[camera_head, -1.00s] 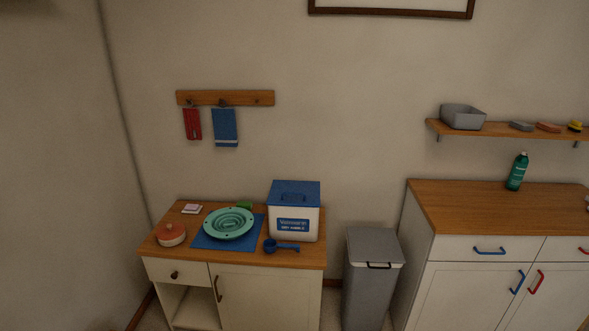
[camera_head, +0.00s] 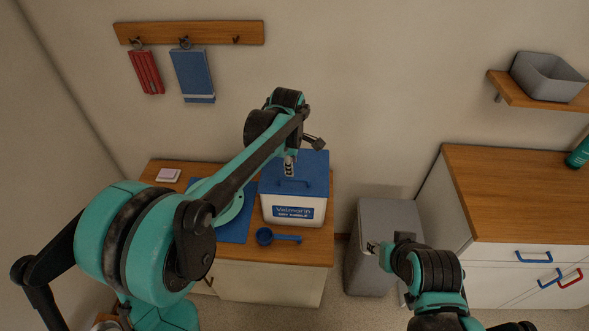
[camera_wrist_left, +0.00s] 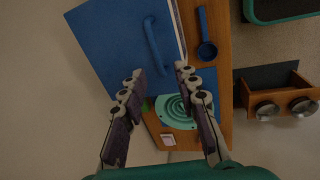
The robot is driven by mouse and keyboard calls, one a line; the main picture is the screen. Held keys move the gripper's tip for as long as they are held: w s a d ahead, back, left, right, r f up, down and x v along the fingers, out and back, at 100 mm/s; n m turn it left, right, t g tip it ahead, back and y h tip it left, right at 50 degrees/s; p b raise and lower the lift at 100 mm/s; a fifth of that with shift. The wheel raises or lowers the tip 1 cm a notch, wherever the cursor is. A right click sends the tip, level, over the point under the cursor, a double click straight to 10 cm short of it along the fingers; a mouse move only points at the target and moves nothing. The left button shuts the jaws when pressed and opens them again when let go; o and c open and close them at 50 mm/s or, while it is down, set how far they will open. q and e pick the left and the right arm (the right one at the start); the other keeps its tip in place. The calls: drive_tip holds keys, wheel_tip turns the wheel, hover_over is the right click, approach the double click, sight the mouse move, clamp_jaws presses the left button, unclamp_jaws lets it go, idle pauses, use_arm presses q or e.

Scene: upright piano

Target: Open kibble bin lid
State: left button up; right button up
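The kibble bin (camera_head: 294,211) is a white box with a blue label, standing on the wooden cabinet top. Its blue lid (camera_head: 312,165) lies shut on it. The lid also fills the upper left of the left wrist view (camera_wrist_left: 105,50), with its blue bar handle (camera_wrist_left: 154,45) showing. My left gripper (camera_head: 290,168) is above the lid near the handle. In the left wrist view its two fingers are spread with nothing between them, and the handle appears beyond the fingertips, apart from them. My right gripper (camera_head: 374,247) is low in front of the grey bin; its fingers are too small to read.
A blue scoop (camera_head: 277,237) lies in front of the kibble bin. A teal bowl (camera_wrist_left: 178,108) sits on a blue mat (camera_head: 234,231) to the left. A grey bin (camera_head: 390,216) stands on the floor right of the cabinet. A white cabinet (camera_head: 515,200) is farther right.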

sight(295, 180)
use_arm(q)
drive_tip(key=shift+n, duration=0.5)
drive_tip(key=b+x, duration=0.1)
drive_tip(key=x, duration=0.4)
drive_tip(key=d+b+x, duration=0.1)
drive_tip(key=x, duration=0.2)
drive_tip(key=shift+w+f+b, duration=0.2)
drive_tip(key=shift+w+b, duration=0.15)
clamp_jaws()
